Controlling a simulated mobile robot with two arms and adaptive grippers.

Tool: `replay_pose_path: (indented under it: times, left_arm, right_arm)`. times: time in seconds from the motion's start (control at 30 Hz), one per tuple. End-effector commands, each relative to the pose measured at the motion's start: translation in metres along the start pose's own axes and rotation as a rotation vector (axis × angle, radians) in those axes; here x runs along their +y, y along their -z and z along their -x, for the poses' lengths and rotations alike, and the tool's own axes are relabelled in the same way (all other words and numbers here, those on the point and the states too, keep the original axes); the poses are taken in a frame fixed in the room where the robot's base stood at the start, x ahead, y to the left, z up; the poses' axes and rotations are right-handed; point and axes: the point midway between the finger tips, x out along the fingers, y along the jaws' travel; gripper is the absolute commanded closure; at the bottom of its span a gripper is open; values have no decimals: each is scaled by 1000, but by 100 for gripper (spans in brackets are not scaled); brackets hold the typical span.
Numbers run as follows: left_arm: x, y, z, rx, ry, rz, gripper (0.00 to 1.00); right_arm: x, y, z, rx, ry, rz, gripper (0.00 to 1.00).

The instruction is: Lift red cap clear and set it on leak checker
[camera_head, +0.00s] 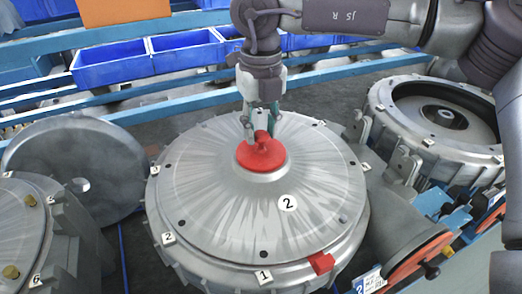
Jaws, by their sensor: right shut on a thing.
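The red cap (261,156) is a round red disc with a raised knob, at the center of a large silver round housing marked 2 (220,205). My right gripper (262,128) comes down from above and is shut on the cap's knob. The cap appears to rest on the housing's center; I cannot tell if there is a gap beneath it. My left gripper is not in view. I cannot make out which thing is the leak checker.
An open round housing (440,112) stands at the right. A grey disc (75,165) leans at the left, behind another housing (25,235) with brass fittings. Blue bins (110,65) line the back. A red tab (321,263) sits on the front rim.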

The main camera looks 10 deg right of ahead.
Motion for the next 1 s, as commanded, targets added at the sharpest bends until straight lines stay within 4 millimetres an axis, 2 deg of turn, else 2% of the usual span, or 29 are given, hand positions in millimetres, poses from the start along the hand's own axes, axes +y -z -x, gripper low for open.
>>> replay_pose_path:
  times: [1.0]
  left_arm:
    - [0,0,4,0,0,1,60]
  right_arm:
    - [0,0,12,-1,0,-1,100]
